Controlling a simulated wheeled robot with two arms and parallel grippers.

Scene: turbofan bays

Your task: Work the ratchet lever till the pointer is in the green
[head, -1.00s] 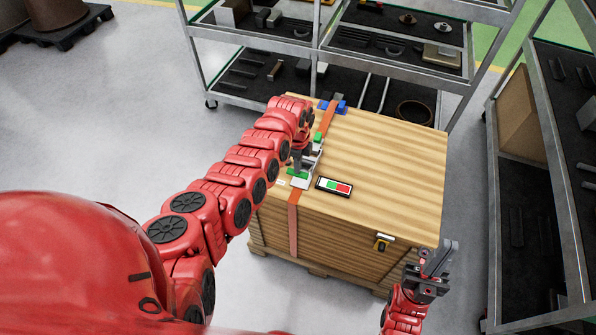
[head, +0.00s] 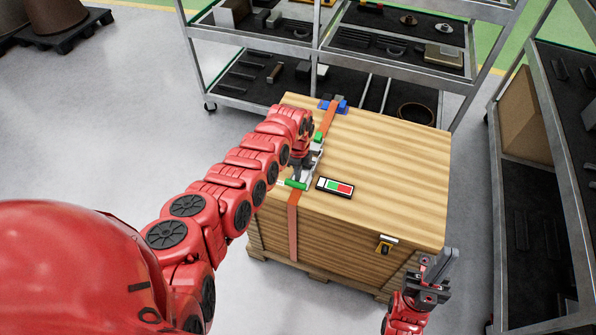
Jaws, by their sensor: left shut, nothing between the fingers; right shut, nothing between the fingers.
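The ratchet (head: 313,160), a grey metal mechanism, sits on an orange strap (head: 293,225) over the left part of a wooden crate (head: 385,165). Its lever has a green grip (head: 293,184), now low at the near end. My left gripper (head: 299,174) is shut and empty, just behind the green grip; whether they touch cannot be told. A black-framed gauge (head: 335,188) with white, green and red bands lies right of the ratchet. Its pointer is too small to make out. My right gripper (head: 438,266) is shut and empty off the crate's near right corner.
A blue piece (head: 335,106) sits by the strap at the crate's far edge. A latch (head: 384,246) is on the near side. Shelving (head: 320,45) stands behind and another rack (head: 560,180) at the right. The crate's right top is clear.

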